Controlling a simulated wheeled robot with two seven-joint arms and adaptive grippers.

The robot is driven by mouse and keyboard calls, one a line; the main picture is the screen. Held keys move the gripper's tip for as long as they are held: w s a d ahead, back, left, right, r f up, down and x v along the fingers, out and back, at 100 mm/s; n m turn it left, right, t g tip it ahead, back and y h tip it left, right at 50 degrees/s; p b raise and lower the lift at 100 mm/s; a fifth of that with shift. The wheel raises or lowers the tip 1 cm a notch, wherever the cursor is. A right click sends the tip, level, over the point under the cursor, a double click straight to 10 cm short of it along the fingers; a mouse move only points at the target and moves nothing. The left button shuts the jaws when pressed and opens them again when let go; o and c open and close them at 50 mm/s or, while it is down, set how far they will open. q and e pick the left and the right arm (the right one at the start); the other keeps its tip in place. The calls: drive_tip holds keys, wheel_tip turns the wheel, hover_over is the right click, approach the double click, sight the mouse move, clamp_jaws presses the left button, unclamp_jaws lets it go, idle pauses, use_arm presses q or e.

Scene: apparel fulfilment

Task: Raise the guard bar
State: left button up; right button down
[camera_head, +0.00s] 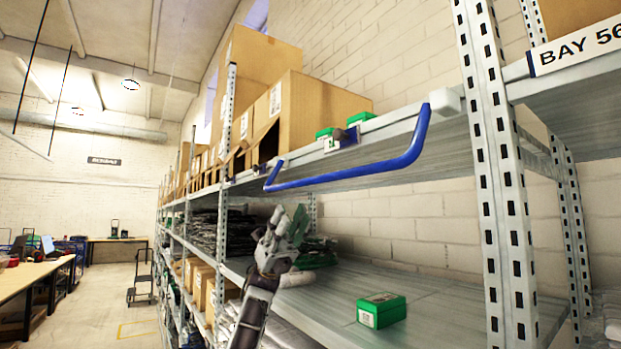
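The blue guard bar (345,174) is a wide U-shaped bar along the front of the upper shelf. Its right end rises to a pale block (446,102) near the upright, and its left end sits by the shelf edge. My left gripper (288,219) is below the bar, toward its left part, in front of the lower shelf. Its fingers point up and look parted, with nothing seen between them. It looks apart from the bar. My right gripper is not in view.
A green box (381,310) lies on the lower shelf (440,312). Cardboard boxes (318,112) and small green boxes stand on the upper shelf. A perforated upright (499,190) stands right of the bar. The aisle floor (112,290) is open at left, with a trolley (140,280) farther back.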

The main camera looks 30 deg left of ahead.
sight(310, 181)
use_arm(q)
drive_tip(key=p+x, duration=0.3)
drive_tip(key=x, duration=0.8)
drive_tip(key=shift+a, duration=0.1)
clamp_jaws()
